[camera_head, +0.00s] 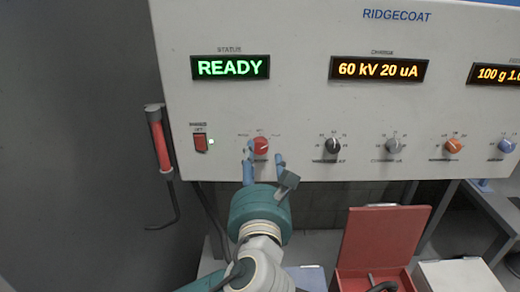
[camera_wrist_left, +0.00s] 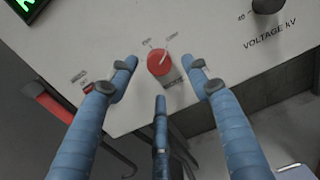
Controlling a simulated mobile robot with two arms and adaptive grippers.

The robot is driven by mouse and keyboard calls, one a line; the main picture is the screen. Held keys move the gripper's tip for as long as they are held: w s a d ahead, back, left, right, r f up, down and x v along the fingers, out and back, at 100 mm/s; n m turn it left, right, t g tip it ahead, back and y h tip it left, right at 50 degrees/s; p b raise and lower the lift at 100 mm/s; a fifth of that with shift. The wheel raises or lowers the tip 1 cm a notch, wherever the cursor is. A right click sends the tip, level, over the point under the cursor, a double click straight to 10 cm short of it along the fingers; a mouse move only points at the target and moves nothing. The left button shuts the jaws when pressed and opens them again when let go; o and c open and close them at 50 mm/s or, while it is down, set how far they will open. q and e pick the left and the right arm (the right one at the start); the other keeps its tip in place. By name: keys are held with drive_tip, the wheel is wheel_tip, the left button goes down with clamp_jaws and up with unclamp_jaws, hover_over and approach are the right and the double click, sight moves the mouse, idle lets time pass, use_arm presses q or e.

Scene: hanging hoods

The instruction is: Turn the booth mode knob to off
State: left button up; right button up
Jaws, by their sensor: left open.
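The booth mode knob is the red round knob (camera_head: 261,146) on the lower left of the pale control panel, below the green READY display. In the left wrist view the red knob (camera_wrist_left: 159,62) has a light pointer line toward its upper right. Small labels lie around it, too blurred to read surely. My left gripper (camera_head: 265,153) is open, with its blue fingers in front of the panel at the knob. In the left wrist view two fingertips flank the knob with gaps, and a third finger is below it. Whether any finger touches the knob is unclear. My right gripper is out of view.
A red rocker switch (camera_head: 201,142) with a small light sits left of the knob. A black knob (camera_head: 332,146) and grey, orange and blue knobs continue to the right. A red holder (camera_head: 159,146) with a dark hook hangs at the panel's left edge. A red open box (camera_head: 385,237) stands below.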

sight(260, 150)
use_arm(q)
drive_tip(key=shift+w+p, duration=0.3)
drive_tip(key=shift+w, duration=1.7)
